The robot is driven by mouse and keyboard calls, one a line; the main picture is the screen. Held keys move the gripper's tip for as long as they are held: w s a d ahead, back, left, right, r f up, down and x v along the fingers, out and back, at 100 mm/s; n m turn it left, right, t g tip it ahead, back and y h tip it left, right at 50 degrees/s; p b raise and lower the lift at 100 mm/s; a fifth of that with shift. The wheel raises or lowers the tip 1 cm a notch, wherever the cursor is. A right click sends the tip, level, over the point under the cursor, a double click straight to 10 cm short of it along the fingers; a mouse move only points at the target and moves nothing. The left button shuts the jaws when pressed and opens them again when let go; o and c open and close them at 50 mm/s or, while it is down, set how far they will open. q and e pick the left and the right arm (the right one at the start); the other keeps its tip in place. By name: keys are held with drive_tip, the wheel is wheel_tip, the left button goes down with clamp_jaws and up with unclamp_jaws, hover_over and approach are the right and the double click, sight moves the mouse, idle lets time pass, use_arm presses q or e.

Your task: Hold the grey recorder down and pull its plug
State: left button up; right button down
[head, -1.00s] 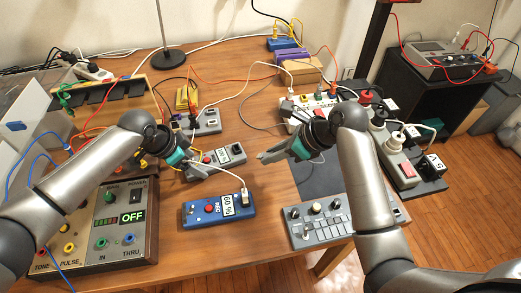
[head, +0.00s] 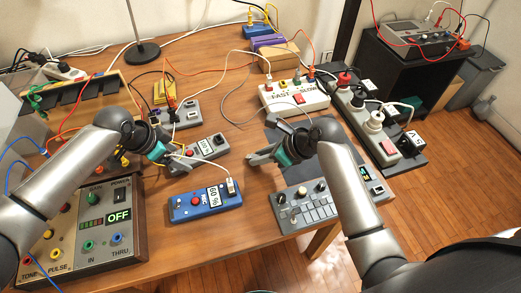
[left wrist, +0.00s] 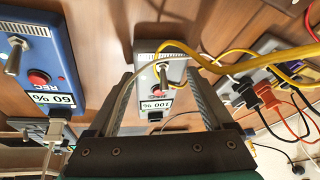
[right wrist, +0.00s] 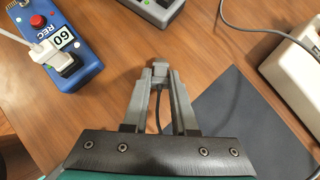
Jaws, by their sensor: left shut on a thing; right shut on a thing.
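The grey recorder (head: 222,152) lies on the table behind the blue recorder, with a red button and a "100 %" label. It also shows in the left wrist view (left wrist: 146,78), between my left fingers. My left gripper (head: 174,160) is shut on its left end in the head view. My right gripper (head: 250,159) is right of the recorder, apart from it. In the right wrist view its fingertips (right wrist: 160,74) are shut on a small grey plug (right wrist: 160,67) with a dark cable running back between the fingers. The plug is clear of the grey recorder there.
A blue recorder (head: 192,208) marked "60 %" with a white plug stands in front. A control box (head: 75,255) fills the front left. Loose cables cross the table.

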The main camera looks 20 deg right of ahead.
use_arm(q)
drive_tip(key=shift+s+f, duration=0.1)
drive_tip(key=shift+f, duration=0.05)
use_arm(e)
drive_tip(key=shift+f, duration=0.1)
drive_tip(key=c, duration=0.6)
unclamp_jaws()
drive_tip(key=v, duration=1.2)
use_arm(q)
drive_tip(key=o, duration=1.3)
